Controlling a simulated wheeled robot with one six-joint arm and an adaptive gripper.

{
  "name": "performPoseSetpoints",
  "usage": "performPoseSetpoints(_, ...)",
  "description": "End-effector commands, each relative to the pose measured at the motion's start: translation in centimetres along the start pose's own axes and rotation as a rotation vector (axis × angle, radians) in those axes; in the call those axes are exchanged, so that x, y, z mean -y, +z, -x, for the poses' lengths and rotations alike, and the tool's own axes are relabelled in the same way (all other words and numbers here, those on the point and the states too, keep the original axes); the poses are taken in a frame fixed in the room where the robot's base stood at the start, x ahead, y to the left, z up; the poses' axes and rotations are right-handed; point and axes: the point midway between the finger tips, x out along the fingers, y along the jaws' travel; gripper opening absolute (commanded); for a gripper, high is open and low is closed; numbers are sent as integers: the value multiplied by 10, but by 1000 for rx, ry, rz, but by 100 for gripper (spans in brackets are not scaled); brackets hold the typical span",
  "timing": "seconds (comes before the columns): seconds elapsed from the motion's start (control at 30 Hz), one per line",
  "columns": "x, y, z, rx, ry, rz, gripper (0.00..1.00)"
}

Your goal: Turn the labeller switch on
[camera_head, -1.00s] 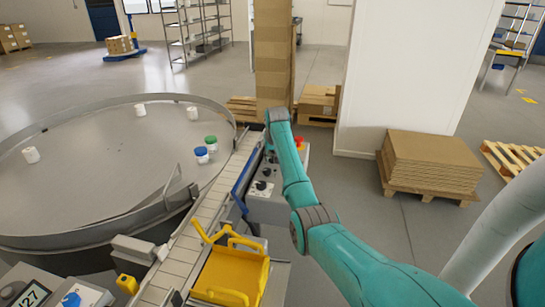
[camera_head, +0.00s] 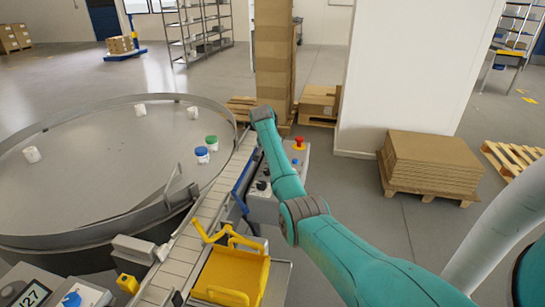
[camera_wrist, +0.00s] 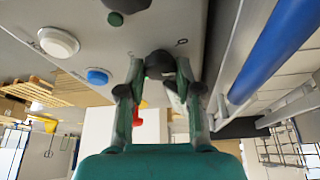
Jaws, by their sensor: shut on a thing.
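The labeller's grey control panel (camera_wrist: 90,25) fills the upper left of the wrist view. A black rotary switch (camera_wrist: 160,62) sits on it beside a small round mark. My gripper (camera_wrist: 160,72) is shut on this switch, with one finger on each side of it. The switch's exact angle is hard to read. In the camera_head view the labeller box (camera_head: 262,210) stands beyond the conveyor, partly behind my arm. My gripper is hidden there by the arm.
Close by on the panel are a white button (camera_wrist: 58,42), a blue button (camera_wrist: 97,76) and a red emergency stop (camera_head: 299,143). A blue bar (camera_wrist: 280,45) runs along the panel's side. The conveyor (camera_head: 205,215) and round table (camera_head: 90,170) lie to the left.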

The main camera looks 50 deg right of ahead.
Motion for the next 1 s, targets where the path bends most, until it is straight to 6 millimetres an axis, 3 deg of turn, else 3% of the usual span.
performPoseSetpoints(0.5, 2, -1, 0, 0, 150, -357, 0)
performPoseSetpoints(1.0, 3, 0, -1, 1, 190, -456, 0)
